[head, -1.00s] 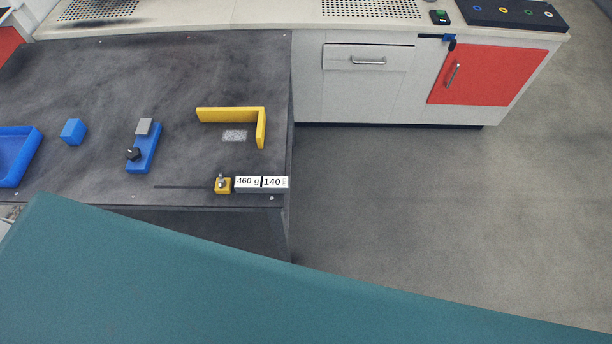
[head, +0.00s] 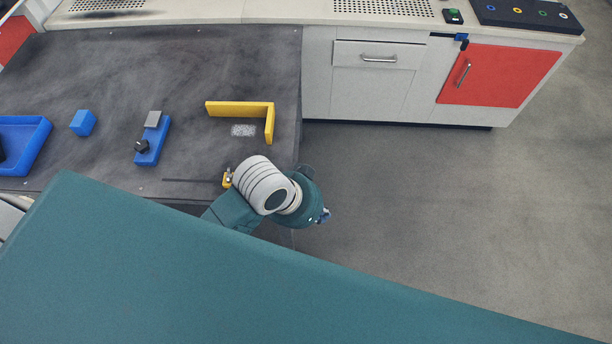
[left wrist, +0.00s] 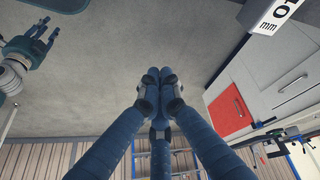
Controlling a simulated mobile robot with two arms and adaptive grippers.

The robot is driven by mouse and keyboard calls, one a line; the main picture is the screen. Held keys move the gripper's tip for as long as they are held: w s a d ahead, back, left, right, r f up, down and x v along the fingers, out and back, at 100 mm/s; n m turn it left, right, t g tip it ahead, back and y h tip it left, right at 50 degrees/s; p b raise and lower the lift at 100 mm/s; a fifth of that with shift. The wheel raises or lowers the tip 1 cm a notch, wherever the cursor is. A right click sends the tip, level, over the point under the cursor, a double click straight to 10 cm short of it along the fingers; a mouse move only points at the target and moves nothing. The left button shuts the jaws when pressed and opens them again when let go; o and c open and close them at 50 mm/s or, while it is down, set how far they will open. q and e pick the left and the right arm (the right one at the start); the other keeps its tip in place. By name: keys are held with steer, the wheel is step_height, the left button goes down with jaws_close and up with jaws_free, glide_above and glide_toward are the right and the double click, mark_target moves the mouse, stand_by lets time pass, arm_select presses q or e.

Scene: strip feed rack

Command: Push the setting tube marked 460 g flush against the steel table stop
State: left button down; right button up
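No tube marked 460 g shows now; the labels at the table's front right corner are hidden behind my left arm in the head view. The yellow block (head: 227,180) beside them still shows partly, at the end of a thin dark line on the tabletop. A white label plate with "mm" (left wrist: 277,12) is at the upper right of the left wrist view. I cannot make out the steel stop. My left gripper (left wrist: 159,78) has its blue fingertips together, with nothing seen between them. My right gripper (left wrist: 45,35) shows small at upper left, fingers spread.
A counter with a red door (head: 485,78) stands behind. Floor right of the table is clear.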

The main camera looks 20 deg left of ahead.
arm_select(q)
steer(key=w+d+r+m+g, duration=0.2)
steer(key=w+d+r+m, duration=0.2)
steer(key=d+m, duration=0.2)
steer(key=w+a+r+m+g+y, duration=0.1)
steer(key=w+a+r+m+y, duration=0.2)
steer(key=w+a, duration=0.5)
steer(key=s+a+f+p, duration=0.2)
steer(key=a+f, duration=0.3)
steer(key=f, duration=0.5)
steer(key=shift+s+n+y, duration=0.15)
steer(key=shift+n+y, duration=0.15)
steer(key=shift+n, duration=0.1)
steer(key=shift+s+a+p, duration=0.3)
steer(key=shift+a+p, duration=0.6)
steer(key=shift+p, duration=0.15)
